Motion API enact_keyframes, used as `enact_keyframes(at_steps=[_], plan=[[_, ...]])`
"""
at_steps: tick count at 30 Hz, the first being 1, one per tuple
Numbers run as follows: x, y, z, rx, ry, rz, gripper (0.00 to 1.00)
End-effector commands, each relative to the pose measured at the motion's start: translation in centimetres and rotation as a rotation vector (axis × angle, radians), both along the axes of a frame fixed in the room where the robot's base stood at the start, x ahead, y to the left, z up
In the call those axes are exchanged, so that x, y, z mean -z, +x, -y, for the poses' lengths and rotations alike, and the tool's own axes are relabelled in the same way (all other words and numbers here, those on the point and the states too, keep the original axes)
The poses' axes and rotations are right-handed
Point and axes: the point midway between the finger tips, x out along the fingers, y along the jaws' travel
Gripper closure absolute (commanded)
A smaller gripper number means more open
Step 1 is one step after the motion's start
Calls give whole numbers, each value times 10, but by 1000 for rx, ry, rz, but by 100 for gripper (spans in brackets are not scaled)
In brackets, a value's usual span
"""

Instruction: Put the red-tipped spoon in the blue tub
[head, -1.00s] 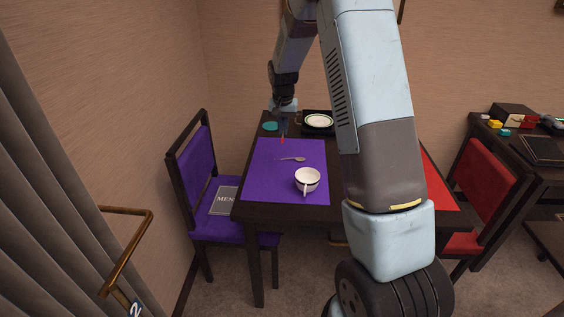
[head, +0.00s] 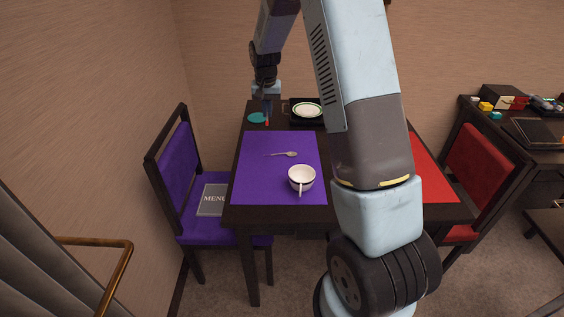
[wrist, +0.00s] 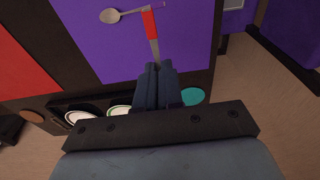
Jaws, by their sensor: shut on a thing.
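My gripper (head: 268,112) is shut on a slim silver piece with a red end, apparently the red-tipped spoon (wrist: 150,25). The red end points out away from the fingers; the part between them is hidden, so I see no bowl. In the head view its red tip (head: 267,123) shows just beyond the far edge of the purple mat, right of a teal round thing (head: 257,118). That teal thing also shows in the wrist view (wrist: 193,95), right of the fingers. It looks flat; I cannot tell whether it is the blue tub. No other clear tub shows.
Another spoon (head: 288,154) lies on the purple mat (head: 262,180), near a white cup (head: 301,178). A plate (head: 307,110) sits on a black tray at the table's back. A purple chair (head: 178,160) and a red chair (head: 480,160) flank the table.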

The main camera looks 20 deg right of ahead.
Motion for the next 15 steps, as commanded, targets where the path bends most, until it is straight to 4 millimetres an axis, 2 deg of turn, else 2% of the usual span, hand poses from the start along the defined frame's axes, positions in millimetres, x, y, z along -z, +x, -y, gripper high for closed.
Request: enact_keyframes(at_steps=[4,7,11,15], plan=[[0,-13,-8,-7,-2,0,100],[0,-41,-13,-8,-6,0,100],[4,-96,-21,-6,-11,-1,100],[10,-162,-27,-2,-12,-1,100]])
